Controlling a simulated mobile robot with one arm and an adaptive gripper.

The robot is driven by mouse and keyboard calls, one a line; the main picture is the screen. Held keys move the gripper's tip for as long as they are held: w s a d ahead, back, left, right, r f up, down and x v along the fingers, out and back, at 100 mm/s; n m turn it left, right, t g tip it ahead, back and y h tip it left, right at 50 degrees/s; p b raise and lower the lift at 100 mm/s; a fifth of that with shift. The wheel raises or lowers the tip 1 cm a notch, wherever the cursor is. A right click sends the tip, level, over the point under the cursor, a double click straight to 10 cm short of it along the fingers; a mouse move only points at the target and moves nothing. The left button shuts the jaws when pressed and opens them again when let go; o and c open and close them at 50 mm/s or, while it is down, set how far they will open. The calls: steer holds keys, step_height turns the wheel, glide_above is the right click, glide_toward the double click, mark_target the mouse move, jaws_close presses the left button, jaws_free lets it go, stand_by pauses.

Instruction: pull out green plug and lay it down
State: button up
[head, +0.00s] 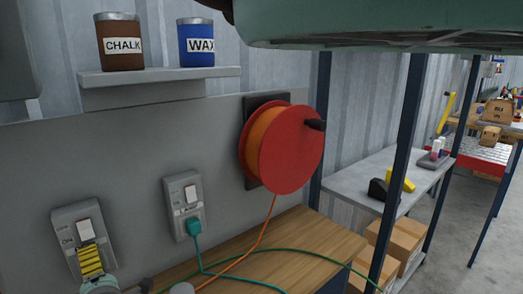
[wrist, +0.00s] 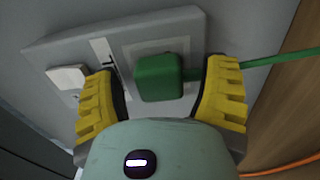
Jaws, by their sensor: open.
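The green plug (wrist: 160,78) sits in a wall socket (wrist: 125,45) in the wrist view, its green cable running off to the right. My gripper (wrist: 165,72) is open, with one yellow finger on each side of the plug and a gap visible on both sides. In the head view my gripper (head: 91,260) is at the lower part of the left switched socket (head: 72,219) and hides the plug there. A teal plug (head: 194,227) is in the other socket (head: 182,194), to the right of my gripper.
A wooden worktop (head: 310,238) lies below the sockets, with teal, green and orange cables over it. A red cable reel (head: 290,150) is on the wall at right. Chalk (head: 121,42) and wax (head: 196,43) tins stand on a shelf above.

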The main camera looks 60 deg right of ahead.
stand_by(0.7)
jaws_close()
stand_by(0.4)
steer(key=shift+s, duration=0.1)
steer(key=shift+b+v, duration=0.8)
steer(key=shift+v, duration=2.1)
steer(key=shift+r, duration=0.1)
